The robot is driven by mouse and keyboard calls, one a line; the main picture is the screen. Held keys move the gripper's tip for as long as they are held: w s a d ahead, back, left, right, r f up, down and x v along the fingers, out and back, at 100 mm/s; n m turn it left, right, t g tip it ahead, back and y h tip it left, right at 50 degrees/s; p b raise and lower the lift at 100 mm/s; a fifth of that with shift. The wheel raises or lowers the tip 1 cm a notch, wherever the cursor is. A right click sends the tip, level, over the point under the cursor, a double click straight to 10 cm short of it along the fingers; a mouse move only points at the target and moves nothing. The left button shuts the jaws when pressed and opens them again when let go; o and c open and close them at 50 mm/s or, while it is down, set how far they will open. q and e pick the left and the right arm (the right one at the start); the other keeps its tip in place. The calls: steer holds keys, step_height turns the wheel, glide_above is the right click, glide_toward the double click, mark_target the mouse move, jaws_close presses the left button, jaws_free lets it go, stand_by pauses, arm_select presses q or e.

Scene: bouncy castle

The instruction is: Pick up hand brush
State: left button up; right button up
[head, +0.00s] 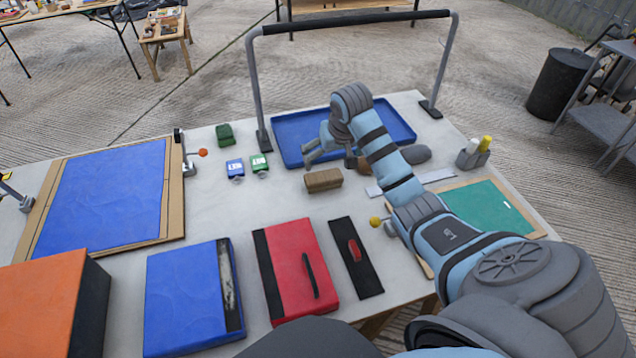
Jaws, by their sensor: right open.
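I cannot tell for sure which thing is the hand brush. A brown, rough-looking block (323,180) lies on the pale table just in front of the blue tray. Another brown piece (364,166) lies to its right, partly hidden behind my right arm. A dark grey rounded thing (416,154) shows on the arm's other side; I cannot tell whether the two are joined. My right gripper (330,163) is open, its fingers spread and pointing down above the tray's front edge, just behind the brown block. It holds nothing that I can see. My left gripper is not in view.
The blue tray (290,133) stands under a grey and black frame (350,22). Red (298,275) and blue (190,300) cases lie in front.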

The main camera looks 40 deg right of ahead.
mark_target(324, 176)
steer(key=b+x, duration=0.1)
steer(key=x, duration=0.3)
steer(key=b+x, duration=0.2)
steer(key=x, duration=0.3)
steer(key=a+b+x, duration=0.1)
steer(key=x, duration=0.4)
steer(key=shift+w+d+b, duration=0.1)
steer(key=shift+w+b, duration=0.2)
steer(key=shift+b, duration=0.1)
steer(key=shift+r, duration=0.1)
steer(key=c, duration=0.9)
